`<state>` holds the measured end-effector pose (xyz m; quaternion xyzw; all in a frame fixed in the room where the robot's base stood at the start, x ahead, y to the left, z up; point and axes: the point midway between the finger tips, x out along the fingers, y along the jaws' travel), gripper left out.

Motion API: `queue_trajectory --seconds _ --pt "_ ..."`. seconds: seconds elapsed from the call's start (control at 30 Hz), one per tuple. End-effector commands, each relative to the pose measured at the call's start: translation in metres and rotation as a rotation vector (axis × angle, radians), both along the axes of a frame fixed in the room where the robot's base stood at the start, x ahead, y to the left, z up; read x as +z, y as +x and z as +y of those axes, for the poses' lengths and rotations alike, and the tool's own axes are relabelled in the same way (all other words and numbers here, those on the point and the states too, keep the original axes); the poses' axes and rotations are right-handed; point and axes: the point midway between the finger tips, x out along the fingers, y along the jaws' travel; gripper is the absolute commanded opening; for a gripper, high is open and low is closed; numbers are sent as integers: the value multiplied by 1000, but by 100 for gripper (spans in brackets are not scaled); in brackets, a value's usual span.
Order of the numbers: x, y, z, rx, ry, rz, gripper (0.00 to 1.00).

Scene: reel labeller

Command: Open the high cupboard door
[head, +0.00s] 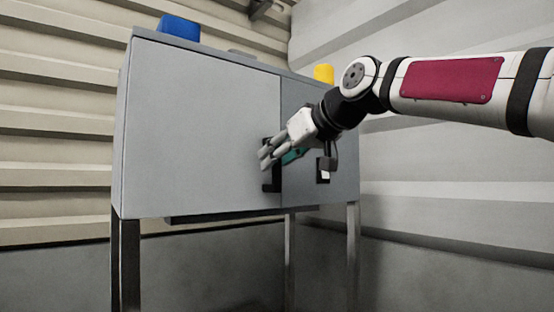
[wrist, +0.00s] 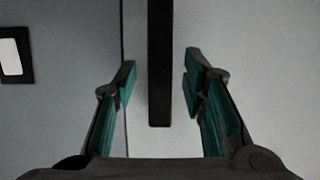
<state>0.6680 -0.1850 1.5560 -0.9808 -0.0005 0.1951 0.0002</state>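The grey cupboard stands on tall legs in the head view, and its large door (head: 200,120) looks shut. A black handle (head: 268,185) is at the door's lower right edge, partly hidden by my gripper (head: 266,157). In the wrist view the handle (wrist: 160,60) is a vertical black bar whose lower end shows. It lies between the two green-padded fingers of my open gripper (wrist: 160,84), with a gap on both sides. I cannot tell how deep the bar sits between the fingers. The door seam runs just left of the handle there.
A second panel (head: 308,120) right of the door has a black-framed white patch, also in the wrist view (wrist: 11,57). A blue object (head: 179,27) and a yellow one (head: 324,73) sit on top. The floor in front looks clear.

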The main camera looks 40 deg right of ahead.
Motion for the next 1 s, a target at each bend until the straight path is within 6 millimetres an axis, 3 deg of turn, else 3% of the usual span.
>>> queue_trajectory --seconds 0.13,0.43,0.47,0.63,1.0 --pt "-4 10 1 0 -1 0 38" --pt "-5 12 0 -1 0 0 38" --pt "-5 12 0 -1 0 0 36" --pt "-5 11 0 -1 0 -1 0" --pt "-4 8 0 -10 -3 -1 0"
